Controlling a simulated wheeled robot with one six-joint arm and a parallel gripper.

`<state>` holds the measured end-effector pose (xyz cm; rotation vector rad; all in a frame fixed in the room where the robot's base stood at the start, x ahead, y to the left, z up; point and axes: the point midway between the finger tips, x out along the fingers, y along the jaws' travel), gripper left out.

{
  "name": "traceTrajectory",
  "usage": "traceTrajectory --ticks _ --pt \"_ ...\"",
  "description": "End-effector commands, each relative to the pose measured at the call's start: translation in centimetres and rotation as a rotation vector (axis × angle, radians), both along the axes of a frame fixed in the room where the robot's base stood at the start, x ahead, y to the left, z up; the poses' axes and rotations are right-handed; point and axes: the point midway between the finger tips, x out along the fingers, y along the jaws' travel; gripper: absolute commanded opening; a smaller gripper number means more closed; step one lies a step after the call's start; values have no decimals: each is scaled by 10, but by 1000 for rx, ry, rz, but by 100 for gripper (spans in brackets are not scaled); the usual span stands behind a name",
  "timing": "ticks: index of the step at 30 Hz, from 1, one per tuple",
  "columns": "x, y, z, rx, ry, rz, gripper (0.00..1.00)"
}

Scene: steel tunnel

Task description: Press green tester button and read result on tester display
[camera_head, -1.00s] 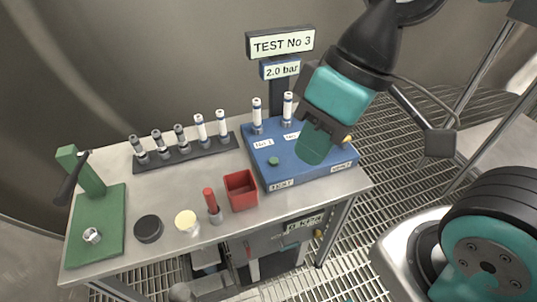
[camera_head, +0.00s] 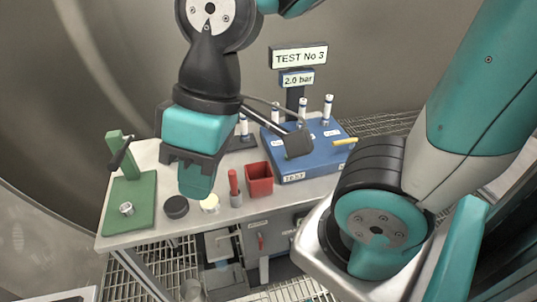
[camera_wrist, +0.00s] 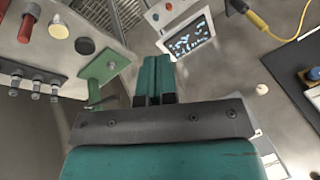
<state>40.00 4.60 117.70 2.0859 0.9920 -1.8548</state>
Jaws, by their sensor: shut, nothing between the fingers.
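The blue tester (camera_head: 318,160) stands on the right of the bench, with two white vials upright in it. Its sign reads "TEST No 3" (camera_head: 299,56), and the smaller display below reads "2.0 bar" (camera_head: 297,79). The green button does not show now; part of my arm covers that area of the tester. My gripper (camera_head: 196,190) is shut and empty, pointing down over the bench left of the tester, between the green press and the red-handled tool. In the wrist view its closed teal fingers (camera_wrist: 155,65) hold nothing.
On the bench are a green press (camera_head: 128,195), black disc (camera_head: 176,207), cream disc (camera_head: 210,204), red-handled tool (camera_head: 234,186) and red bin (camera_head: 260,180). My arm hides most of the vial rack. The wrist view shows a lit screen (camera_wrist: 190,40) and yellow cable (camera_wrist: 268,28).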

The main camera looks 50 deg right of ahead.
Motion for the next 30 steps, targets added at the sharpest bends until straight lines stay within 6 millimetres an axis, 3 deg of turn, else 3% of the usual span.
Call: traceTrajectory --ticks 8,11,14,17,21,24,27,30 --pt "2 -1 0 -1 -2 0 0" --pt "20 -10 -5 -17 -21 2 0" --pt "61 -39 -17 -62 -67 23 0" --pt "112 -95 -38 -140 -114 67 0" --pt "160 -200 -78 -265 -137 171 0" --pt "169 -272 -105 -333 -118 251 0" --pt "164 -327 -127 -375 -91 319 0" --pt "157 -359 -141 -395 -69 369 0"
